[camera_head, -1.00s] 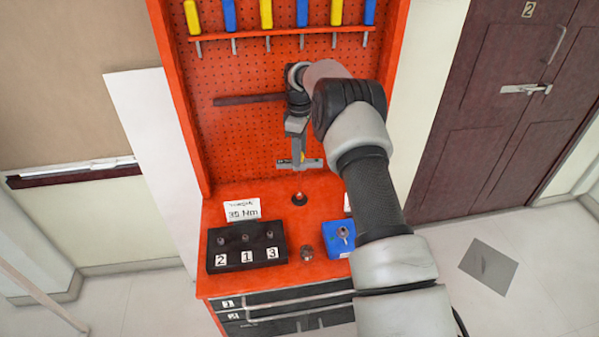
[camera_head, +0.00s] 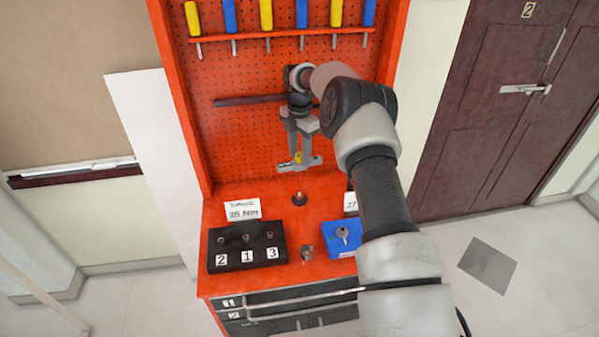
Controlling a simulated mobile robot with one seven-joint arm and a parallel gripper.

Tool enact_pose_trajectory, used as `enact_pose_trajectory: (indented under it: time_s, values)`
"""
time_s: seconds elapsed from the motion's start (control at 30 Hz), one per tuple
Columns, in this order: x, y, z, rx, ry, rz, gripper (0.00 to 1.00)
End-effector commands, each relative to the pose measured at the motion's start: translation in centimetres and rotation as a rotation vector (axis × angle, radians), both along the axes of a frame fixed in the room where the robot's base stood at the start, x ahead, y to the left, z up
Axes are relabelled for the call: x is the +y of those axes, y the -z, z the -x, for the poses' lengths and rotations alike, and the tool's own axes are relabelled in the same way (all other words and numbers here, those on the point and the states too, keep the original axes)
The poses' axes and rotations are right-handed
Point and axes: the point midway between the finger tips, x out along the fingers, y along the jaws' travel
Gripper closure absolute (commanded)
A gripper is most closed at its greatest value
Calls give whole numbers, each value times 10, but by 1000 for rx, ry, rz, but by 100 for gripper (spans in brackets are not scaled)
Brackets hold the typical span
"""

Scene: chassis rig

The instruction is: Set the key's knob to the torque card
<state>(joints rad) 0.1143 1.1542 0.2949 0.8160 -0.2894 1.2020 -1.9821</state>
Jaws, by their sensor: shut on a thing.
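My gripper (camera_head: 299,154) is in front of the red pegboard, fingers pointing down. It is shut on a small grey tool (camera_head: 312,163) with a yellow part between the fingertips and a pale label at its left end. I take this to be the key; its knob and setting are too small to read. It hangs above the bench, apart from a dark round fitting (camera_head: 299,199) on the top. The white torque card (camera_head: 243,209) stands at the back left of the bench and appears to read 35 Nm.
A black block (camera_head: 237,262) numbered 2, 1, 3 holds small sockets at the front left. A small metal piece (camera_head: 307,253) and a blue box (camera_head: 332,245) with a key-shaped item are to its right. A second card (camera_head: 350,202) is partly hidden by my arm. Screwdrivers hang above.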

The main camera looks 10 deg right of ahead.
Motion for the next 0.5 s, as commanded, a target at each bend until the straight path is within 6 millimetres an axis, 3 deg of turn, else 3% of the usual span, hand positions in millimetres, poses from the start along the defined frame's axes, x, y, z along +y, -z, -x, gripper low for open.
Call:
enact_pose_trajectory:
  time_s: [0.5]
  values:
    - [1, 1, 0, 1, 41, 0, 76]
